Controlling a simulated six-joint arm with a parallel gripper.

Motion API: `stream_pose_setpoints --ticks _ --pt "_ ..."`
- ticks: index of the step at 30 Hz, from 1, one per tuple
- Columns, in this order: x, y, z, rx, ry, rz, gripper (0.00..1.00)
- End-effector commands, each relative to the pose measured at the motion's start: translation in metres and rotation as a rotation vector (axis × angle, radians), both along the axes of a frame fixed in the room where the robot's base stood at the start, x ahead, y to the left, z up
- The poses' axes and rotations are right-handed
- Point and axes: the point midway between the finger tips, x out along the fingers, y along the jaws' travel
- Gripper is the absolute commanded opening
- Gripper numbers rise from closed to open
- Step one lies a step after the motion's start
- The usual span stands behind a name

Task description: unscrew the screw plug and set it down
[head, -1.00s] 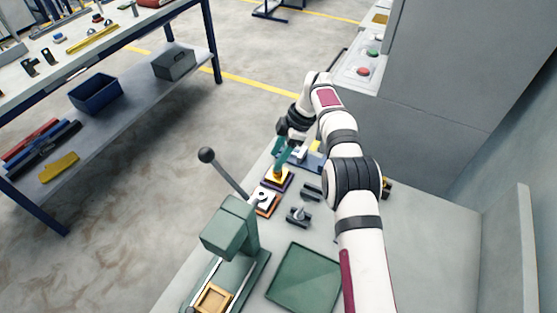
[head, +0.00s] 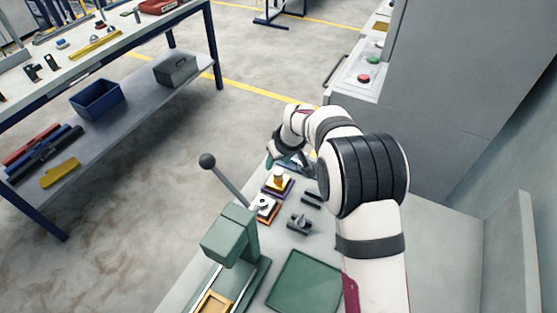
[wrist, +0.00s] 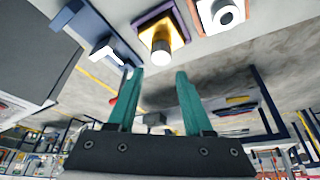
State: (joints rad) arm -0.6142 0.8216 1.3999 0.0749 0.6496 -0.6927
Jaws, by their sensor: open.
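In the wrist view the plug (wrist: 161,52) rises from a gold block in a purple frame (wrist: 143,20), just beyond my fingertips. My gripper (wrist: 157,74) has its two teal fingers wide apart with nothing between them. In the head view my gripper (head: 271,161) is just behind the plug and partly hidden by my arm. I cannot tell whether the plug's thread is engaged.
A green lever press (head: 230,236) stands nearer. A dark clamp-like part (head: 299,222) and a green tray (head: 303,284) lie to the right.

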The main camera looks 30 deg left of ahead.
Motion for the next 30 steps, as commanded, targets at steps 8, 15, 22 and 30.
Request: stream_pose_setpoints --ticks 8,15,22,30 --pt "-0.0011 0.0012 -0.0003 0.000 0.000 -0.347 0.51" --pt "-0.0015 0.0033 -0.0004 0.000 -0.001 -0.626 0.51" --pt "-0.0010 0.0041 -0.0010 0.001 0.000 -1.122 0.51" --pt "0.0001 0.0050 -0.0010 0.006 0.000 -1.545 0.51"
